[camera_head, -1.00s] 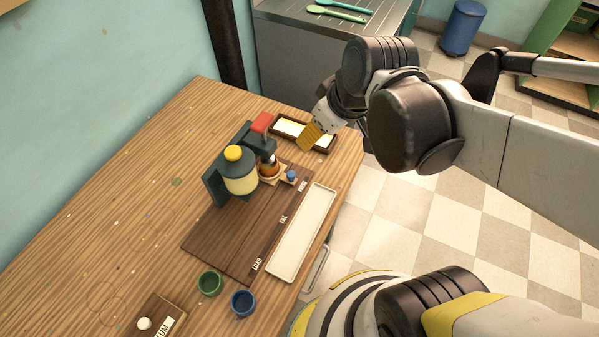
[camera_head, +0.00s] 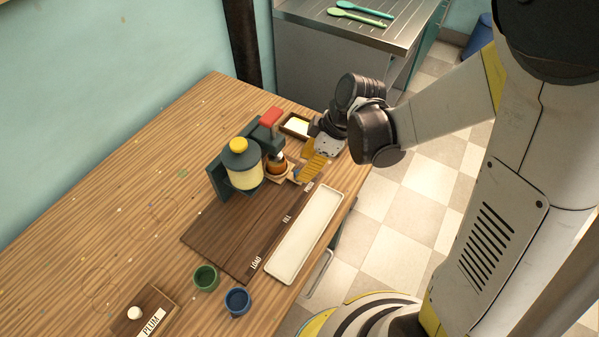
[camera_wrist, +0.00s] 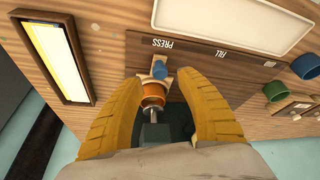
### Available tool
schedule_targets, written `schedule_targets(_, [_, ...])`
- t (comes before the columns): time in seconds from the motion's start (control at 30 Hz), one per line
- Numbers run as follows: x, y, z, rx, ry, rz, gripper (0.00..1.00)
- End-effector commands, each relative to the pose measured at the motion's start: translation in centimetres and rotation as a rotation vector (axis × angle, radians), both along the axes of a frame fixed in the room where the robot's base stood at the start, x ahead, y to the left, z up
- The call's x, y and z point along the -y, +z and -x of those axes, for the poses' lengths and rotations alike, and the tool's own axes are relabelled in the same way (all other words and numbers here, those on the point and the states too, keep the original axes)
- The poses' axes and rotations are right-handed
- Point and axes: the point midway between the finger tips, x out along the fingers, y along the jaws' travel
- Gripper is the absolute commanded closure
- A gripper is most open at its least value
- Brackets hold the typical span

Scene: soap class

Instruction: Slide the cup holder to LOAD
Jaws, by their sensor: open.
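The cup holder (camera_wrist: 157,88) is a light wooden slide with a blue knob (camera_wrist: 160,68) on its near end. It carries an orange-brown cup (camera_head: 277,168) and stands at the PRESS end of the dark board (camera_head: 225,235), under the press head. The LOAD label (camera_head: 256,263) is at the board's opposite end, with FILL (camera_head: 287,218) between. My yellow gripper (camera_head: 309,170) is beside the holder in the head view and partly hides it. In the wrist view my gripper (camera_wrist: 168,85) is open, its fingers on either side of the holder. I cannot tell whether they touch it.
A press with a yellow-topped jar (camera_head: 243,170) stands behind the board. A long white tray (camera_head: 304,235) lies along the front. Green (camera_head: 205,278) and blue (camera_head: 237,301) cups stand past the LOAD end. A dark tray with a pale block (camera_head: 297,125) is behind my gripper.

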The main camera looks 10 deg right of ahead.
Motion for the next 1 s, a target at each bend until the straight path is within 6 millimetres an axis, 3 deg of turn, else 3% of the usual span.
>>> schedule_targets(0.03, [-0.4,-1.2,-0.1,0.0,0.001,0.0,0.56])
schedule_targets(0.2, [-1.2,-3.2,-0.4,0.0,0.0,0.0,0.56])
schedule_targets(0.6, [-1.5,-3.7,-0.4,0.0,-0.001,0.0,0.56])
schedule_targets(0.77, [-1.5,-3.7,-0.4,-0.001,-0.002,0.0,1.0])
schedule_targets(1.0, [-1.5,-3.7,-0.4,-0.001,-0.002,0.0,1.0])
